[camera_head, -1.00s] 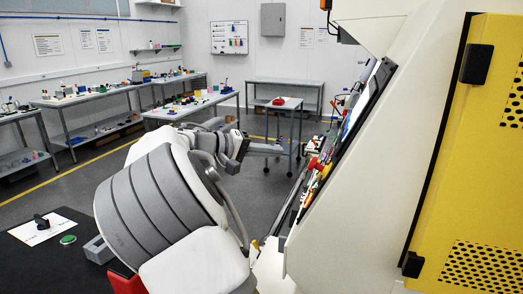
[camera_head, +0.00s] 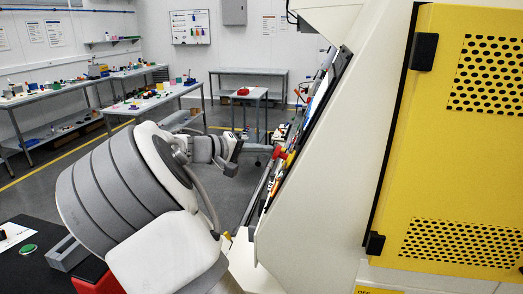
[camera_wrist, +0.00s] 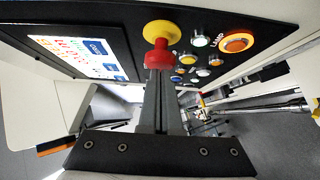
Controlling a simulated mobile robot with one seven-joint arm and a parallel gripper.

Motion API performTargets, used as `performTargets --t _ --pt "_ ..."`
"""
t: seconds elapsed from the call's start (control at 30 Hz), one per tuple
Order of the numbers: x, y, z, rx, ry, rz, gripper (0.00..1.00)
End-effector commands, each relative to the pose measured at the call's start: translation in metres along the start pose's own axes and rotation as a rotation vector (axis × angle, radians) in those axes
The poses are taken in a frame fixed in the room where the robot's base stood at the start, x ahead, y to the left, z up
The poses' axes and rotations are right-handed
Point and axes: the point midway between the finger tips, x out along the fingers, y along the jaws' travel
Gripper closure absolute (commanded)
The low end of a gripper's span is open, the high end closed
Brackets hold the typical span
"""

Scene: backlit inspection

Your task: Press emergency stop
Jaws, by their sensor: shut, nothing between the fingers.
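The emergency stop, a red mushroom knob on a yellow base (camera_wrist: 158,58), stands out from the black control panel in the upper middle of the wrist view. In the head view its small red head (camera_head: 282,154) shows at the slanted edge of the cream machine. My gripper (camera_wrist: 161,80) is shut and empty. Its grey fingers point at the red knob and their tips overlap its lower edge in the picture. I cannot tell whether they touch it. In the head view my gripper lies left of the panel, level with the knob.
The cream machine housing (camera_head: 330,180) and yellow door (camera_head: 465,150) fill the right. Workbenches (camera_head: 150,98) stand behind.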

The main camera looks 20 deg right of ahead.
Motion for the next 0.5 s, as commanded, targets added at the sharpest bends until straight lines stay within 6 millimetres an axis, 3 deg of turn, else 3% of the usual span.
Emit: performTargets --t 0.5 --pt "0.018 -0.001 0.019 -0.001 -0.011 0.0 1.0"
